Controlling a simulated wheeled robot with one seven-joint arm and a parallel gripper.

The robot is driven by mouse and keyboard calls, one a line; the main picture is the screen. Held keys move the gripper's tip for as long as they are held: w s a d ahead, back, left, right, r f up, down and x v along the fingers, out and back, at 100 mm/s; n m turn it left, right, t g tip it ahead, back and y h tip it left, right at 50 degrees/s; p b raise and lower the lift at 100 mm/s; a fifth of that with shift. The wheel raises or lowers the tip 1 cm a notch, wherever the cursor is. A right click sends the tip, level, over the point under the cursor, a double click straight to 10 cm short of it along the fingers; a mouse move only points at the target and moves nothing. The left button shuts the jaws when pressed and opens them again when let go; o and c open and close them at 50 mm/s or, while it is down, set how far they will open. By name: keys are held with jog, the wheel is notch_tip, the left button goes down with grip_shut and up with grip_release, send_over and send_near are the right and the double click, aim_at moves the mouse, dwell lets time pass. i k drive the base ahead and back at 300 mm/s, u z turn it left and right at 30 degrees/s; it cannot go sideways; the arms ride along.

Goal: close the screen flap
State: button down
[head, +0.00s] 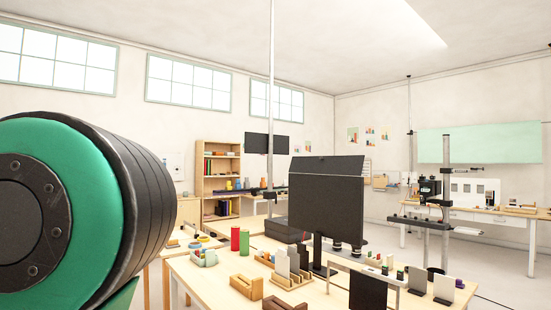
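A dark flat screen (325,205) stands upright on a stand at the middle of the table in the head view. A separate dark panel, which looks like its flap (328,167), rises behind the screen's top edge and leans back; I cannot tell its exact angle. Part of my own arm, green and black, fills the left of the view. My gripper is out of view, so its distance from the flap does not show.
The table (205,285) holds red and green cylinders (239,240), wooden holders (247,287), small blocks and dark upright plates (367,290) around the screen. A metal post (446,200) rises at the right. A bookshelf (217,180) and another table (480,215) stand farther back.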

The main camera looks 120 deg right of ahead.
aim_at(346, 164)
jog(key=i, duration=0.5)
jog(key=z, duration=2.95)
jog(key=i, duration=2.7)
jog(key=z, duration=1.8)
